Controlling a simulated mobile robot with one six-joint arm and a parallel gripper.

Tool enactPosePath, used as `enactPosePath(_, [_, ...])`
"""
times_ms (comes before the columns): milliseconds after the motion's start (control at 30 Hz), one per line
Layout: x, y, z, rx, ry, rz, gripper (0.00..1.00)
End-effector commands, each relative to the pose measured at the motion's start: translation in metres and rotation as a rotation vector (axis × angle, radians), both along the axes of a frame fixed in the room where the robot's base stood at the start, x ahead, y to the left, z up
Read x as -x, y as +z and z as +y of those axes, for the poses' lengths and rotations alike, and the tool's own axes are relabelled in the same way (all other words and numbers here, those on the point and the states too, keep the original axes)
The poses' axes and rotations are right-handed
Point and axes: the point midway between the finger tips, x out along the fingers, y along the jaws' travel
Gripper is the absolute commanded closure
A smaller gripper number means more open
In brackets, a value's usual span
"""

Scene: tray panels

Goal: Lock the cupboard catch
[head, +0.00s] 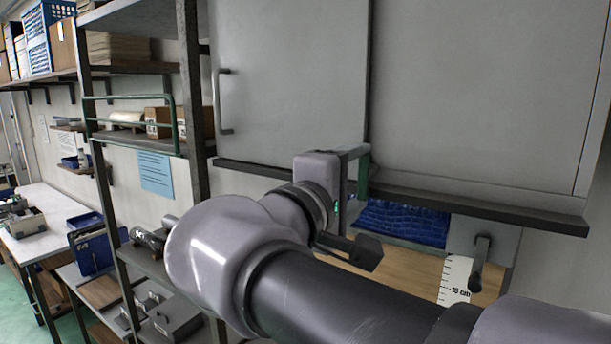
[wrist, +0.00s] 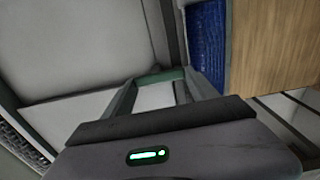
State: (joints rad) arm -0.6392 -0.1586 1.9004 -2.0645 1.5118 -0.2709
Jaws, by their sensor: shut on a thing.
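The grey cupboard has a left door (head: 290,85) with a bar handle (head: 225,102) and a right panel (head: 480,90); the left door lies flush beside it, with a narrow dark seam between. A green bar (head: 363,182), which appears to be the catch, is at the lower end of this seam. In the wrist view the green bar (wrist: 164,76) spans across between my two fingertips. My gripper (head: 358,158) is shut on it, at the bottom of the cupboard. The fingers hide part of the bar, and its mounting cannot be made out.
A dark ledge (head: 450,205) runs under the cupboard. A metal shelf rack (head: 190,90) stands close on the left. A white workbench (head: 45,225) is farther left.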

Motion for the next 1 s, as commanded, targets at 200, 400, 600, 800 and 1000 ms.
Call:
enactPosePath(200, [0.000,-0.001,0.000,0.006,0.000,0.005,0.73])
enactPosePath(400, [0.000,-0.001,0.000,0.006,0.000,0.005,0.73])
enactPosePath(600, [0.000,0.000,0.000,0.006,0.000,0.004,0.11])
enactPosePath(800, [0.000,0.000,0.000,0.005,0.000,0.004,0.11])
enactPosePath(1000, [0.020,0.000,0.017,0.005,0.007,0.002,0.11])
